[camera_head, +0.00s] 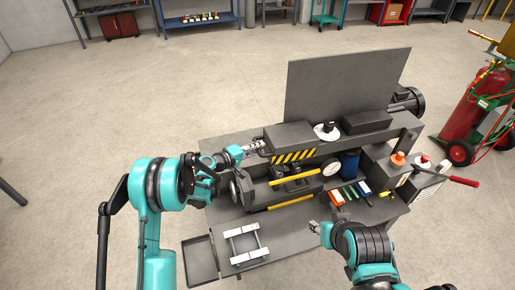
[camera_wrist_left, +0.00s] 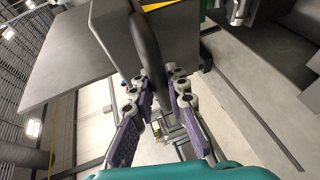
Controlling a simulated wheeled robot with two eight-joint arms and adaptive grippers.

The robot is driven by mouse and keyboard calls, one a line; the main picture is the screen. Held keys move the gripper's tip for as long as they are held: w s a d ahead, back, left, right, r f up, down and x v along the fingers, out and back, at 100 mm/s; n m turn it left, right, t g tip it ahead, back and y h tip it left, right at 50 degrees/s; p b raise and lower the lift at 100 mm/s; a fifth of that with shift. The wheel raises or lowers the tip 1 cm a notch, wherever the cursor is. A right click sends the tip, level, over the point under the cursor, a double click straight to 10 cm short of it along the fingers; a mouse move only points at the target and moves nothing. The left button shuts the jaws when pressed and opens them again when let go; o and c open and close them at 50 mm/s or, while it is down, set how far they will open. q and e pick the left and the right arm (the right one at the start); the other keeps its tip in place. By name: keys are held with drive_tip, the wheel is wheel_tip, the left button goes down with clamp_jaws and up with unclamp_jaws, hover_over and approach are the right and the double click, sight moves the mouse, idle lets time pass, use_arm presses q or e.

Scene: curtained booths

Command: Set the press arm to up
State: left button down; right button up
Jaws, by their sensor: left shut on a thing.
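The grey machine (camera_head: 253,193) stands in the middle of the head view, with a yellow-and-black striped block (camera_head: 293,156) over its bed. My left gripper (camera_head: 257,148) is at the left end of this block. In the left wrist view, its purple-padded fingers (camera_wrist_left: 158,98) are shut on a dark rounded bar (camera_wrist_left: 148,45). I cannot tell whether this bar is the press arm. A lever with a red grip (camera_head: 463,181) sticks out at the machine's right, close to level. My right gripper (camera_head: 315,227) is low in front of the machine, apart from it; its jaws are too small to read.
A silver frame (camera_head: 230,247) lies at the front left of the machine's table. A tall grey panel (camera_head: 345,85) stands behind. A red gas cylinder (camera_head: 466,108) is at the right. The left floor is clear.

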use_arm(q)
drive_tip(key=w+d+r+y+p, duration=0.1)
drive_tip(key=d+r+p, duration=0.2)
drive_tip(key=r+p, duration=0.5)
drive_tip(key=w+d+r+g+y+p, duration=0.1)
drive_tip(key=r+p, duration=0.7)
drive_tip(key=r, duration=0.9)
drive_tip(key=shift+d+m+g+y+p, duration=0.3)
drive_tip(key=shift+d+m+y, duration=0.15)
drive_tip(key=shift+d, duration=0.75)
drive_tip(key=shift+w, duration=0.1)
drive_tip(key=c, duration=1.5)
unclamp_jaws()
drive_tip(key=v, duration=1.2)
